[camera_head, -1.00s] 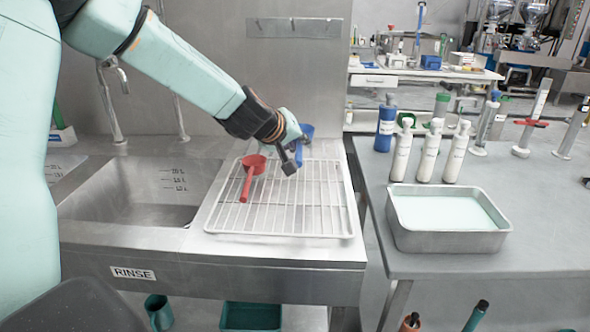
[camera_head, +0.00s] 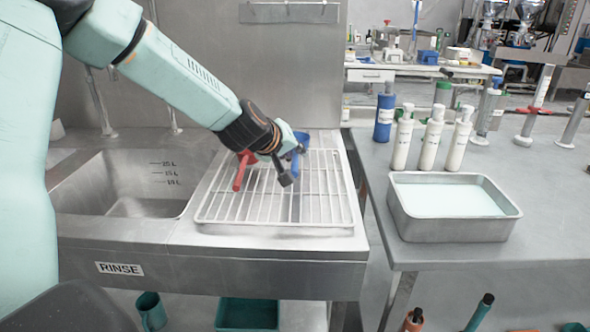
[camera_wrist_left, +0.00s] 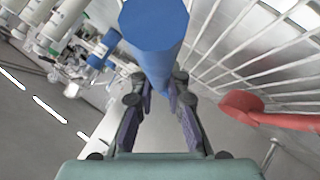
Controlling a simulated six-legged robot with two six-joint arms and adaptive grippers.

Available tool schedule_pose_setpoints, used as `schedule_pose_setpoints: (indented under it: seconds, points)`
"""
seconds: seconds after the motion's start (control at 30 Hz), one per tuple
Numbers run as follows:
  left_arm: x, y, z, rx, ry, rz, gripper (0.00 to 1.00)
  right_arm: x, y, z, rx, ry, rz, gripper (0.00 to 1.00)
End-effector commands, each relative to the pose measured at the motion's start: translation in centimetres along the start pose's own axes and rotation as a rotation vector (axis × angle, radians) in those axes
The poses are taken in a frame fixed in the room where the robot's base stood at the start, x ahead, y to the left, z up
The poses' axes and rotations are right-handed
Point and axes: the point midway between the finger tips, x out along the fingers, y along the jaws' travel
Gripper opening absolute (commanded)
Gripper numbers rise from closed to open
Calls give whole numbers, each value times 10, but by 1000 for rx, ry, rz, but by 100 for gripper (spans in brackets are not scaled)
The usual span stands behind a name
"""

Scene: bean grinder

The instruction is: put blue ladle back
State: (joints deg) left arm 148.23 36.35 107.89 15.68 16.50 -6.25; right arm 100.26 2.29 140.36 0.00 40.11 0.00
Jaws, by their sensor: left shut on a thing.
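The blue ladle (camera_head: 302,137) is at the far part of the white wire rack (camera_head: 275,232), partly behind my left gripper. My left gripper (camera_head: 289,170) is over the rack and shut on the blue ladle. In the left wrist view the ladle's blue handle (camera_wrist_left: 156,40) rises between the two fingers (camera_wrist_left: 160,115), its flat end towards the camera. I cannot tell whether the ladle touches the rack. My right gripper is in neither view.
A red ladle (camera_head: 241,172) is just left of my left gripper, partly hidden by it. A sink (camera_head: 135,205) lies to the left. A metal tray (camera_head: 450,231) and several bottles (camera_head: 430,140) stand on the right table. The rack's front is clear.

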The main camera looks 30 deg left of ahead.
Motion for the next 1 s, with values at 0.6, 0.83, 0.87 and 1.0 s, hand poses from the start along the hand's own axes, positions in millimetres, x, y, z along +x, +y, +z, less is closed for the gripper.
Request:
schedule_pose_setpoints:
  seconds: [0.6,0.83,0.87,1.0]
  points:
    - [22,-20,18,0,0,0,0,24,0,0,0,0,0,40]
    - [24,-22,21,0,-1,-1,21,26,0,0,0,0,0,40]
    - [24,-22,21,0,-1,-1,23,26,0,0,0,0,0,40]
    - [23,-22,21,0,-1,-1,35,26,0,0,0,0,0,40]
